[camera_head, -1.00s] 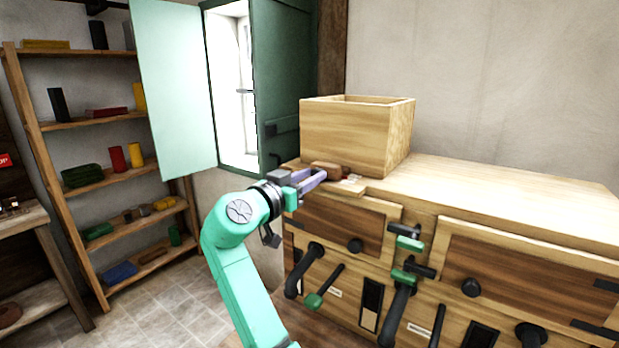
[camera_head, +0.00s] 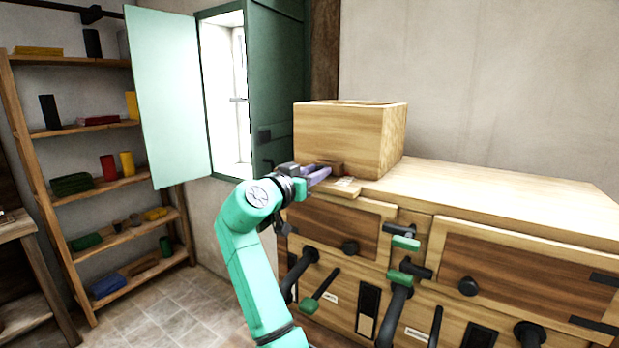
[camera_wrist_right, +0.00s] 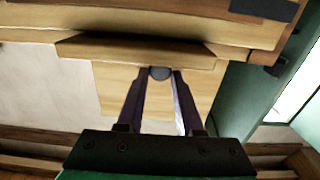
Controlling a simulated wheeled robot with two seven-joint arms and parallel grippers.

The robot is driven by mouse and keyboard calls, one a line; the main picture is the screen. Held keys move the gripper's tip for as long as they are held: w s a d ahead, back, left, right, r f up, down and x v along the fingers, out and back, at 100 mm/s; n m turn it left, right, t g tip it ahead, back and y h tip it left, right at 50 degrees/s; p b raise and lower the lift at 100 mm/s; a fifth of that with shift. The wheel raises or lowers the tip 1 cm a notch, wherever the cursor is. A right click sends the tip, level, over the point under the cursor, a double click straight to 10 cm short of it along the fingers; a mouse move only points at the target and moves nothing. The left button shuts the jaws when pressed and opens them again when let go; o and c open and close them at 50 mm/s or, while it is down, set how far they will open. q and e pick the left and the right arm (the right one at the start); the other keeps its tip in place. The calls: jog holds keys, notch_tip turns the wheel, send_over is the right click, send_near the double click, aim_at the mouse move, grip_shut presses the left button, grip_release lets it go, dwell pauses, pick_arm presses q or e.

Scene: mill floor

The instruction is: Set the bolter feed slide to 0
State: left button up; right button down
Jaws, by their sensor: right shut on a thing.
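The bolter's wooden cabinet (camera_head: 500,190) carries a square wooden hopper box (camera_head: 345,138). At the foot of the box's front is a small reddish-brown block (camera_head: 338,168), which looks like part of the feed slide. A pale scale plate (camera_head: 347,183) lies beside it, too small to read. My right gripper (camera_head: 322,172) reaches in from the left at this block, fingers nearly level. In the right wrist view its two fingers are closed on a dark round knob (camera_wrist_right: 160,73) below a wooden edge. The fingers partly hide the slide. My left gripper is not in view.
Green-handled levers (camera_head: 405,243) and dark knobs (camera_head: 468,286) stick out of the cabinet front, right of my arm. An open green shutter (camera_head: 170,95) and window stand behind. A shelf rack (camera_head: 60,130) is at left. The cabinet top right of the box is clear.

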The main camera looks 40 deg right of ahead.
jog(key=c, duration=0.7)
grip_release()
jog(key=shift+d, duration=0.2)
jog(key=shift+o, duration=0.7)
jog(key=shift+d+f, duration=0.15)
jog(key=shift+d, duration=0.2)
jog(key=shift+w+d+f, duration=0.1)
jog(key=shift+w+d, duration=0.1)
jog(key=shift+d, duration=0.05)
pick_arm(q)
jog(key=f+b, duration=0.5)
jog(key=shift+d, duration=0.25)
pick_arm(e)
jog(key=v, duration=1.4)
jog(key=shift+a, duration=0.3)
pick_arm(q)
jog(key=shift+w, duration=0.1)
